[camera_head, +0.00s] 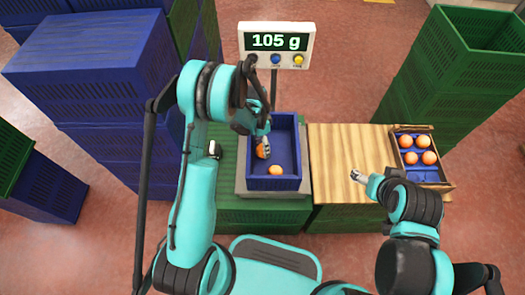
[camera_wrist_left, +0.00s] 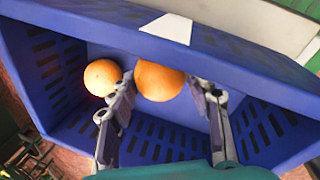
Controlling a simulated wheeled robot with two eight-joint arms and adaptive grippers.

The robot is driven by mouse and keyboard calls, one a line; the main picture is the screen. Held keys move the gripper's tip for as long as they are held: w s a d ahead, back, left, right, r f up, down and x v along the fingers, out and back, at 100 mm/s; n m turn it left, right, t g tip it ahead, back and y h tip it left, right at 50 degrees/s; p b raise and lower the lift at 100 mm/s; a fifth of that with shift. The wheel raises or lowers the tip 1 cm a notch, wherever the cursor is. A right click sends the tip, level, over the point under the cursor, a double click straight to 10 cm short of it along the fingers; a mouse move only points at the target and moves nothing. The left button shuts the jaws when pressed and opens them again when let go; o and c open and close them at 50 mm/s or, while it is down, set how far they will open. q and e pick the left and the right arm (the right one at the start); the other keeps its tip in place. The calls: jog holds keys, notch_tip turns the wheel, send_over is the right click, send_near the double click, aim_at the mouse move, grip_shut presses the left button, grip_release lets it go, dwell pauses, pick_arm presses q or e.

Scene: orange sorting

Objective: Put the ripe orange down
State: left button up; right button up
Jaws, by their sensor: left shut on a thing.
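My left gripper (camera_head: 263,152) is inside the blue crate (camera_head: 287,124) on the scale. It is shut on an orange (camera_wrist_left: 160,78), which sits between its two fingers in the left wrist view. In the head view the fingers mostly cover this orange. A second orange (camera_head: 275,170) lies on the crate floor; it also shows left of the fingers in the left wrist view (camera_wrist_left: 102,77). I cannot tell whether the held orange touches the floor. My right gripper (camera_head: 358,176) is over the wooden board, with no orange at it; its finger opening is too small to judge.
The scale display (camera_head: 276,42) reads 105 g. A wooden board (camera_head: 345,150) lies right of the scale, largely clear. A box (camera_head: 434,176) with several oranges stands at its right end. Blue crates (camera_head: 90,80) are stacked left, green crates (camera_head: 450,70) right.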

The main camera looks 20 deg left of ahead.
pick_arm(q)
jog(key=shift+w+b+x, duration=0.2)
jog(key=shift+b+x, duration=0.1)
jog(key=shift+x, duration=0.85)
jog(key=shift+a, duration=0.2)
jog(key=shift+f, duration=0.2)
jog(key=o, duration=1.2)
jog(key=shift+r, duration=0.1)
